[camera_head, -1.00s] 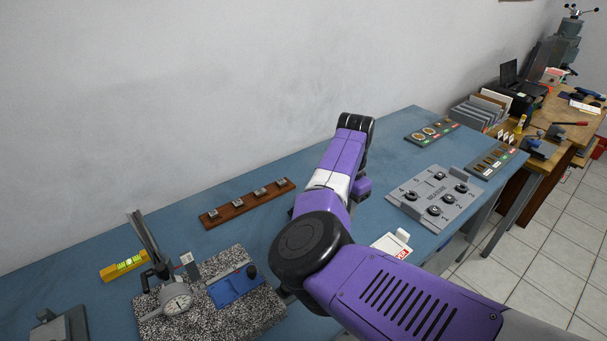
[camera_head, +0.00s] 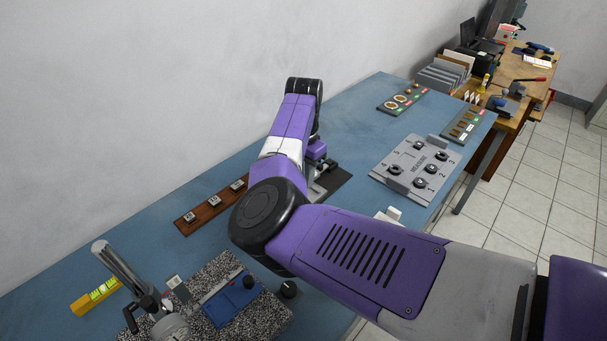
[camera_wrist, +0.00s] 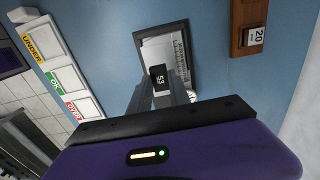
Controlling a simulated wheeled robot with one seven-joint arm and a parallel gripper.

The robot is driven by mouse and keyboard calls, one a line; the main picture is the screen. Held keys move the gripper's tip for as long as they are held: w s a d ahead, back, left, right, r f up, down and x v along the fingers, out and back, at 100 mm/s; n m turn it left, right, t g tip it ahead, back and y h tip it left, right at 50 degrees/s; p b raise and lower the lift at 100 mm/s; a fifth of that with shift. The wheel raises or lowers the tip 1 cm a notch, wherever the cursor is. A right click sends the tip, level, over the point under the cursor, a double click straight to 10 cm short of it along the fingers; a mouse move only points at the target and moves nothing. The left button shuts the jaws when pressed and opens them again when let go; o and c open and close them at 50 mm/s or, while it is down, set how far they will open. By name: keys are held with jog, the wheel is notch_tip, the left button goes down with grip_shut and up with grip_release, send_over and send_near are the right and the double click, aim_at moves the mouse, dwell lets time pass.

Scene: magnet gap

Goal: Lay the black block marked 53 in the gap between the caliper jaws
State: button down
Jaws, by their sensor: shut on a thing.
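In the head view my arm hides the gripper and block; part of the dark mat (camera_head: 338,184) shows beside the arm.
A wooden rack with small blocks (camera_head: 188,221) lies left of my arm. A grey fixture marked MEASURE (camera_head: 405,185) lies to the right. A granite plate with a dial gauge stands in front, near a yellow level (camera_head: 95,297). The UNDER/OK/OVER tray (camera_wrist: 38,50) is left in the wrist view.

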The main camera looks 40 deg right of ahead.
jog(key=shift+r, duration=0.1)
jog(key=shift+f+b, duration=1.35)
jog(key=shift+f, duration=1.55)
jog(key=shift+f, duration=0.15)
jog(key=c, duration=1.1)
grip_release()
jog(key=shift+c, duration=0.2)
jog(key=c, duration=0.5)
jog(key=shift+r+p, duration=2.1)
jog(key=shift+r, duration=0.2)
